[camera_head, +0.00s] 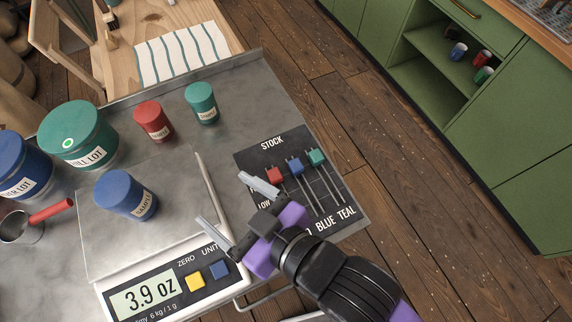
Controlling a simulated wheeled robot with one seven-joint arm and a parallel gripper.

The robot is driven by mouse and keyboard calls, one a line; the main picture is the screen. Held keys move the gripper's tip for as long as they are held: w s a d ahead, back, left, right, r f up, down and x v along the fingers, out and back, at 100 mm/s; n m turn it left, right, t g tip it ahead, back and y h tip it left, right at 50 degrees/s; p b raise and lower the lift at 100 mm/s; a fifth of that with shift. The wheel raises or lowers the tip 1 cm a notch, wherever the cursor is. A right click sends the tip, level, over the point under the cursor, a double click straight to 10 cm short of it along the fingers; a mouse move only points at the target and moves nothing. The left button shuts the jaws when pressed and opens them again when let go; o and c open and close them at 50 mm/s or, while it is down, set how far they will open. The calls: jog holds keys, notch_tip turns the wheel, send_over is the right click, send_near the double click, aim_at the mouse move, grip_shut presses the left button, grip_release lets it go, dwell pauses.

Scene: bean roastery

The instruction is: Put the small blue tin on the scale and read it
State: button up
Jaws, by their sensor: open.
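The small blue tin (122,194) stands on the pale plate of the scale (165,236), towards its left side. Its printed label faces right. The scale's display (148,297) reads 3.9 oz. A yellow button (195,281) and a blue button (220,270) sit beside the display, under the words ZERO and UNIT. My gripper (224,199) is open and empty, over the right edge of the scale. Its fingers point left towards the tin, with a clear gap between.
A red tin (153,120) and a teal tin (202,103) stand behind the scale. Large green (77,134) and blue (20,165) canisters and a red-handled scoop (40,219) are at left. A dark STOCK board (277,158) with coloured sliders lies right of the scale.

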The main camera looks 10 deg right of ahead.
jog(key=s+d+f+m+t+h, duration=0.2)
jog(key=d+f, duration=0.1)
jog(key=d, duration=0.6)
jog(key=s+d+m+t+h, duration=0.2)
jog(key=s+d+m+h, duration=0.3)
jog(key=s+d, duration=1)
jog(key=shift+d+r+m+h, duration=0.2)
jog(key=shift+r+m+h, duration=0.15)
jog(key=shift+h, duration=0.35)
